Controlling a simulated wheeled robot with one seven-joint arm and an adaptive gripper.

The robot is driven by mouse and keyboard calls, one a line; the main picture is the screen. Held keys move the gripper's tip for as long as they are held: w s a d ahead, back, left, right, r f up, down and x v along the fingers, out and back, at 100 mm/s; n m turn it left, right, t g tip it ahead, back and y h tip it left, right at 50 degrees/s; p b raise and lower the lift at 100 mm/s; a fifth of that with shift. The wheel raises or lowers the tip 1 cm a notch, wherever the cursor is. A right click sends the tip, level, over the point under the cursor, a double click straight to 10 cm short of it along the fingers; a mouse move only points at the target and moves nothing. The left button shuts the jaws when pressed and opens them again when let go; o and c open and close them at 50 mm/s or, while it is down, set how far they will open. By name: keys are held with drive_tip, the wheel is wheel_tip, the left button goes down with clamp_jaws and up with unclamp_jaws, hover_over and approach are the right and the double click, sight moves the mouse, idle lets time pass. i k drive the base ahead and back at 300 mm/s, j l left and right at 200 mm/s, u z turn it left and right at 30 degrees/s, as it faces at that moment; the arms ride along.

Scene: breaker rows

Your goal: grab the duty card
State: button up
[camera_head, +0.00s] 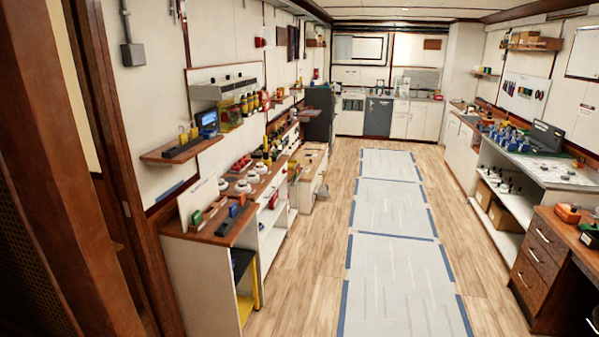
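I cannot make out a duty card for certain from here. A pale upright panel or card (197,199) stands at the near end of the left workbench (226,240), but any writing on it is too small to read. Small red, green and dark items (204,215) sit beside it. My gripper is not in view.
A wooden shelf (160,153) juts from the left wall. The floor between the benches is clear, with pale blue-edged mats (395,275). A right counter (545,170) holds blue items and a dark screen. A brown drawer desk (537,248) stands near right. A wooden door frame (75,120) is close on the left.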

sight(196, 216)
drive_tip(key=i+u, duration=0.1)
drive_tip(key=i, duration=0.45)
drive_tip(key=i+l+u, duration=0.15)
drive_tip(key=i, duration=0.4)
drive_tip(key=i+l+u, duration=0.1)
drive_tip(key=i, duration=0.4)
drive_tip(key=i+j+u, duration=0.4)
drive_tip(key=i, duration=0.3)
drive_tip(key=i+j+u, duration=0.1)
drive_tip(key=i+u, duration=0.15)
drive_tip(key=i, duration=0.15)
drive_tip(key=i+j, duration=0.15)
drive_tip(key=j, duration=0.2)
drive_tip(key=i+j+z, duration=0.1)
drive_tip(key=j, duration=0.25)
drive_tip(key=i+j, duration=0.15)
drive_tip(key=j, duration=0.2)
drive_tip(key=i+j, duration=0.1)
drive_tip(key=j, duration=0.25)
drive_tip(key=z, duration=0.05)
